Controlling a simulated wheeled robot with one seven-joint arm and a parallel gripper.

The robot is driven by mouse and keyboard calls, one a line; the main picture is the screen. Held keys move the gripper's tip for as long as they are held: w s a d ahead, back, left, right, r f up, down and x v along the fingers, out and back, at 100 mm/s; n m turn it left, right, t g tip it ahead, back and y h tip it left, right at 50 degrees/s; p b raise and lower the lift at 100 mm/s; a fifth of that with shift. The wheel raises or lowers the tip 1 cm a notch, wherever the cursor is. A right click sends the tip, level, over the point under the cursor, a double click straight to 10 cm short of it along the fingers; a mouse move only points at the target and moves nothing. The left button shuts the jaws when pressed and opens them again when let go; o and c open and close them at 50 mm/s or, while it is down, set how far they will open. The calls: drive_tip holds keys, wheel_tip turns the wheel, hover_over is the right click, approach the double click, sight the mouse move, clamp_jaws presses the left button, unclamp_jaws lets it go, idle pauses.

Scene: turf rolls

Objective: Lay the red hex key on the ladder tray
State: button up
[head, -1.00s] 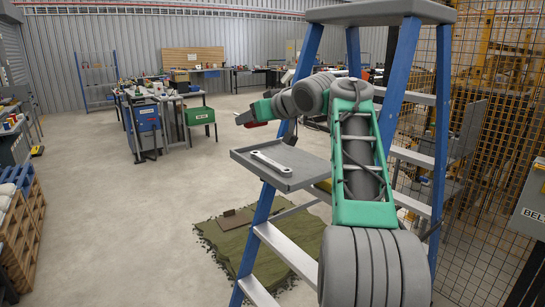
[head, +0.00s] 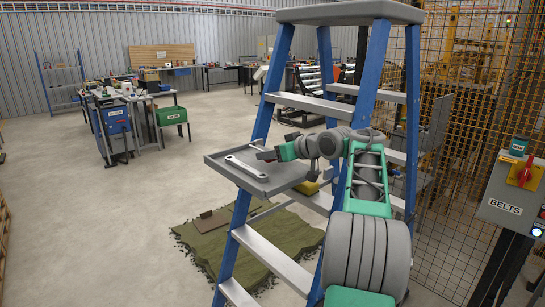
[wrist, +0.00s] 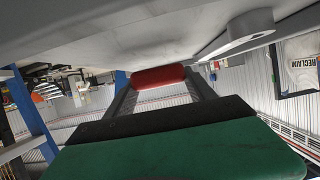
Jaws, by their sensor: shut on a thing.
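The ladder tray (head: 268,185) is a grey shelf on the side of a blue stepladder (head: 240,225). A silver spanner (head: 245,166) lies on it. My gripper (head: 264,154) is over the tray's far right part, close above the surface. In the wrist view my gripper (wrist: 160,82) is shut on the red hex key (wrist: 158,77), which shows as a short red bar between the fingers. The tray's grey surface (wrist: 130,35) fills the top of that view, very near the key. I cannot tell whether they touch. The key's far end is hidden.
The spanner (wrist: 240,36) takes up one side of the tray in the wrist view. A green mat (head: 215,245) lies on the floor beneath.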

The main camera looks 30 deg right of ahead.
drive_tip(key=shift+a+f, duration=0.2)
drive_tip(key=shift+f, duration=0.75)
drive_tip(key=o, duration=1.5)
drive_tip(key=shift+r, duration=0.25)
drive_tip(key=b+v, duration=0.1)
drive_tip(key=v, duration=1.1)
drive_tip(key=shift+f, duration=0.2)
